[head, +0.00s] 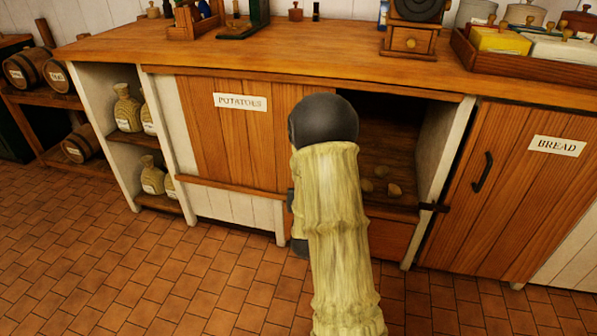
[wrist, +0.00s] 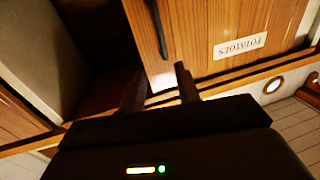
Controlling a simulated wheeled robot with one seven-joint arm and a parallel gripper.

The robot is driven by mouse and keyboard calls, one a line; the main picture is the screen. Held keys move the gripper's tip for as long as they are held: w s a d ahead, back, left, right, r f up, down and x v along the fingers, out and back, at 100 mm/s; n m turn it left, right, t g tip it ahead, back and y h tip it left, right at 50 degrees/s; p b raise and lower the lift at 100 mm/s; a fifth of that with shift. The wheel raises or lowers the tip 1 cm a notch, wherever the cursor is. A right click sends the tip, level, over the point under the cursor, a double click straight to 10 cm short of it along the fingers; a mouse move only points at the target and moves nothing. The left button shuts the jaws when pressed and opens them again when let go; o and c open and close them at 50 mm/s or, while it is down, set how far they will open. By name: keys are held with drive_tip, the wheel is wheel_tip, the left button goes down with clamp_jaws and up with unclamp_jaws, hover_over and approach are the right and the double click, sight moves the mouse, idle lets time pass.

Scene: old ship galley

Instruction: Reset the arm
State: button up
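My arm (head: 340,240) reaches forward over the floor to the cupboard front. In the head view my gripper is hidden behind the arm. In the wrist view my gripper (wrist: 158,84) has its two dark fingers apart, with nothing seen between them but the cupboard front. The potato door (head: 235,135), wooden and labelled POTATOES, stands beside an open compartment (head: 400,130). In the wrist view the door (wrist: 205,30) appears upside down, with a dark upright handle (wrist: 157,28) just beyond the fingers. I cannot tell whether the fingers touch anything.
A few potatoes (head: 380,188) lie in the open compartment. Sacks (head: 128,108) and barrels (head: 57,76) are on shelves at the left. The worktop (head: 300,55) runs above. The tiled floor (head: 150,270) is clear.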

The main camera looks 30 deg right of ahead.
drive_tip(key=s+a+r+n+g+y+p, duration=0.1)
drive_tip(key=a+n+g+y+p, duration=0.1)
drive_tip(key=a+g+y, duration=0.3)
drive_tip(key=s+a+n+y+p, duration=0.1)
drive_tip(key=s+a+y, duration=0.1)
drive_tip(key=a, duration=0.6)
drive_tip(key=s+a+r+n+g+y+p, duration=0.15)
drive_tip(key=s+a+g, duration=0.25)
drive_tip(key=s, duration=0.4)
drive_tip(key=s+a+r+n+g+y+p, duration=0.1)
drive_tip(key=s+a+r+n+g+p, duration=0.2)
drive_tip(key=s, duration=0.6)
wheel_tip(320, 180, up, 37)
drive_tip(key=a+m+p, duration=0.1)
drive_tip(key=p, duration=3.5)
drive_tip(key=shift+w+f+g, duration=0.15)
drive_tip(key=shift+w+g, duration=0.15)
drive_tip(key=shift+w, duration=0.05)
